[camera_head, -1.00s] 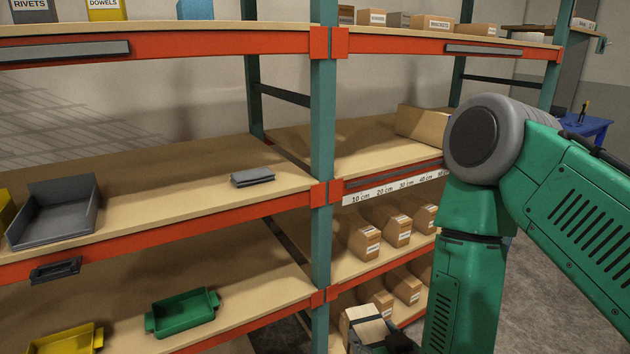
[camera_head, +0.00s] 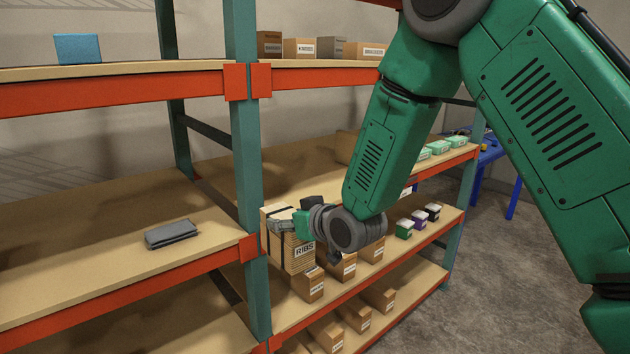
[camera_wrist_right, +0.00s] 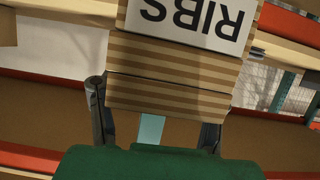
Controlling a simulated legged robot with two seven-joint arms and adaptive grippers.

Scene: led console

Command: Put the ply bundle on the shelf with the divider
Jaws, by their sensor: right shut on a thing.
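The ply bundle (camera_head: 287,251), a striped block with a white RIBS label, is in my right gripper (camera_head: 288,224), near the upright and the front edge of the right-hand middle shelf (camera_head: 290,178). The right wrist view shows the bundle (camera_wrist_right: 170,85) between the two dark fingers of the gripper (camera_wrist_right: 153,118), shut on it. The bundle covers part of the shelf edge; whether it touches the shelf is unclear. A tan board-like piece (camera_head: 347,145) stands at the back of this shelf, partly behind my arm; I cannot tell if it is the divider. My left gripper is out of view.
A teal upright (camera_head: 247,150) stands just left of the bundle. A grey folded item (camera_head: 172,234) lies on the left middle shelf. Green-topped boxes (camera_head: 438,147) sit at the right end. Cardboard boxes (camera_head: 309,285) fill the shelf below. Bare shelf shows behind the bundle.

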